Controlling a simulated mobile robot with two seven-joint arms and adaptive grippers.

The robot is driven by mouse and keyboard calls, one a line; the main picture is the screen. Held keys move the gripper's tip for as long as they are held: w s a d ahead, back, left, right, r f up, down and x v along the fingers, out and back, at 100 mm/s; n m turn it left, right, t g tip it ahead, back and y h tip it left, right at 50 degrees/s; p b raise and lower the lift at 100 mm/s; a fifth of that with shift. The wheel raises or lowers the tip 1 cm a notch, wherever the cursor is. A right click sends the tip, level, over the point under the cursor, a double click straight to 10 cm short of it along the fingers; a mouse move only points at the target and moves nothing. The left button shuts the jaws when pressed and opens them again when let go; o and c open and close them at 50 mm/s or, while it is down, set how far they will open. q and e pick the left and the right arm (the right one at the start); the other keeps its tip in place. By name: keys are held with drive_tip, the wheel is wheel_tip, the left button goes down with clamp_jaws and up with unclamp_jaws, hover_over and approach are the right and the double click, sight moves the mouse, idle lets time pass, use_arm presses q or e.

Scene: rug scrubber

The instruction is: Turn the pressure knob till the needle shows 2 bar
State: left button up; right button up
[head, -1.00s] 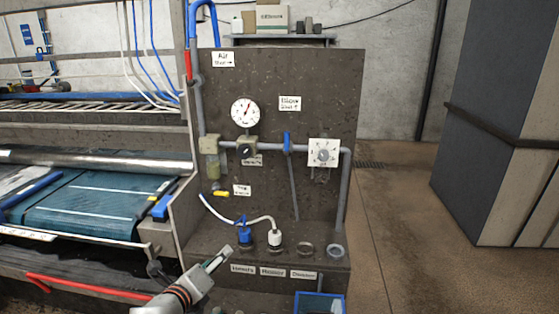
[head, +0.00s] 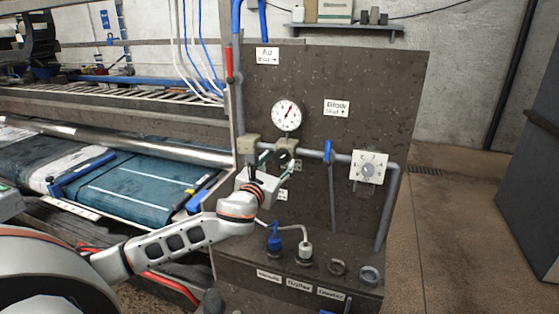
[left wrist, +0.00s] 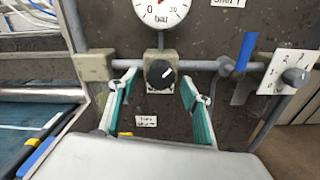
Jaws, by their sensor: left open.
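The black pressure knob (left wrist: 160,74) sits on a small beige block on the grey pipe, below the round white gauge (head: 286,115). In the head view the knob (head: 283,156) is partly behind my gripper. The gauge's red needle points up and slightly right; its exact reading is too small to tell. In the left wrist view the gauge (left wrist: 162,10) is cut off at the top, with "bar" readable. My left gripper (head: 277,163) is open in front of the knob. Its fingers (left wrist: 160,92) stand apart on either side of the knob, not touching it. My right gripper is not in view.
A blue lever (head: 327,151) and a white dial plate (head: 368,168) with a grey knob are on the pipe to the right. Hose fittings (head: 275,241) stand on the ledge below.

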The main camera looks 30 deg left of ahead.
use_arm(q)
drive_tip(key=shift+w+a, duration=0.1)
drive_tip(key=shift+w, duration=0.55)
drive_tip(key=c, duration=1.1)
drive_tip(key=shift+n, duration=0.3)
